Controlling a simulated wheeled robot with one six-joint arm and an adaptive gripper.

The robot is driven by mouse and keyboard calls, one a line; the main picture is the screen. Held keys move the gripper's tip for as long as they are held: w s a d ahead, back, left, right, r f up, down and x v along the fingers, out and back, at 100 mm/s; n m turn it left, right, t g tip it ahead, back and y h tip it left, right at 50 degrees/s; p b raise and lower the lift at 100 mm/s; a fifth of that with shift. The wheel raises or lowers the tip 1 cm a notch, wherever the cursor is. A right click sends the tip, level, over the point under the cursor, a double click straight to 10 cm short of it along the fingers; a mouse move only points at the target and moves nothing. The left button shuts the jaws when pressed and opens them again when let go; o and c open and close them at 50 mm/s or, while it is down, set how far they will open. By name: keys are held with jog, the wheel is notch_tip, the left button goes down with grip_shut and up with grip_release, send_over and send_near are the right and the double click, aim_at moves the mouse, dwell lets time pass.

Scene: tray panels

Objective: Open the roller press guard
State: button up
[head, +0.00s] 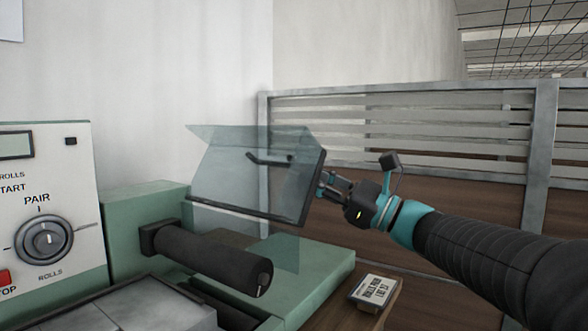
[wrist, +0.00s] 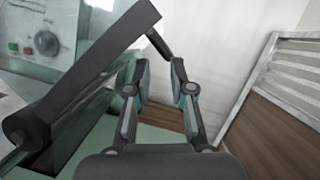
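The roller press guard (head: 240,180) is a clear, bluish panel with a dark edge on its right side. It stands tilted above the dark roller (head: 215,260), with a gap between them. A short dark handle (head: 268,158) shows at the panel. In the wrist view the guard's dark side bar (wrist: 85,75) runs diagonally, with a dark peg (wrist: 158,42) at its upper end. My gripper (head: 321,184) is beside the guard's right edge. In the wrist view its fingers (wrist: 160,75) are apart, with the peg's end near the tips. Contact cannot be told.
The control panel (head: 45,200) with a dial and red button is at the left. The green press base (head: 310,262) lies below the guard. A small label plate (head: 375,290) lies on the wooden surface. A slatted metal barrier (head: 420,95) stands behind my arm.

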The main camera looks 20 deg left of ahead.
jog(key=shift+d+f, duration=0.2)
jog(key=shift+d, duration=0.4)
jog(key=c, duration=0.3)
jog(key=shift+t, duration=0.4)
jog(key=w+f+b, duration=0.1)
jog(key=w, duration=0.1)
jog(key=w+d+f, duration=0.1)
jog(key=w+f, duration=0.1)
jog(key=shift+w+f+b, duration=0.1)
jog(key=shift+w+b, duration=0.05)
jog(key=shift+b, duration=0.25)
grip_shut()
jog(key=w+n+g+h+b, duration=0.1)
jog(key=w+n+b, duration=0.1)
jog(key=w+n, duration=0.25)
jog(key=s+a+r+n+g+h, duration=0.1)
jog(key=s+a+r+n, duration=0.1)
jog(key=a+n, duration=0.1)
jog(key=s+a+r+n, duration=0.2)
jog(key=a+n, duration=0.1)
jog(key=a, duration=0.3)
jog(key=shift+s+a+r+g+h+p, duration=0.2)
jog(key=shift+s+a+g+h+p, duration=0.1)
jog(key=shift+s+g+h+p, duration=0.1)
